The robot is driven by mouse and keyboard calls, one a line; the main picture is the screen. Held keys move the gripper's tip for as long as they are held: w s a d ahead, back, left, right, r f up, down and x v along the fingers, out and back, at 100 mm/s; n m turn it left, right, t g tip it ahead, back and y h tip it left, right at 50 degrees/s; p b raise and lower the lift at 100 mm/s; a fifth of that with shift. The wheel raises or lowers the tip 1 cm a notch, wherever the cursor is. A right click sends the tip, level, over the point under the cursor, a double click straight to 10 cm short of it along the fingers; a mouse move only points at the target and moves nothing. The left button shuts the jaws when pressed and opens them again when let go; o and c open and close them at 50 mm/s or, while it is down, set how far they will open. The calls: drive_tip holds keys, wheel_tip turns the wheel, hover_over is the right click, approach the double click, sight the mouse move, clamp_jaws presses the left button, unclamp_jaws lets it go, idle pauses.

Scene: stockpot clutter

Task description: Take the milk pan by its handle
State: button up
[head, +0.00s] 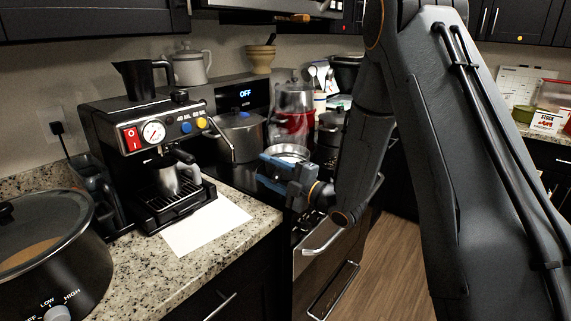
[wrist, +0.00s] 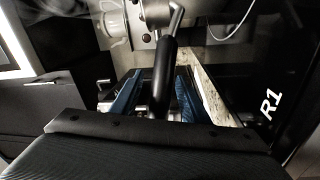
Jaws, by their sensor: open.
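The milk pan (head: 289,151) is a small metal pan on the stove, just behind my gripper (head: 276,162) in the head view. In the wrist view part of its metal body (wrist: 155,12) shows at the top edge. Its black handle (wrist: 165,65) runs down from there toward my gripper (wrist: 157,88). The blue fingers are open, one on each side of the handle's lower end, with gaps beside it. The handle is hidden behind my gripper in the head view.
A lidded stockpot (head: 238,136) stands left of the pan, and a red-based blender (head: 294,115) behind it. A coffee machine (head: 150,150) stands on the granite counter (head: 250,215). The oven handle (head: 323,238) sticks out below my gripper.

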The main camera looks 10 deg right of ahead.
drive_tip(key=shift+w+a, duration=0.1)
clamp_jaws()
drive_tip(key=shift+r, duration=0.1)
drive_tip(key=shift+r, duration=0.1)
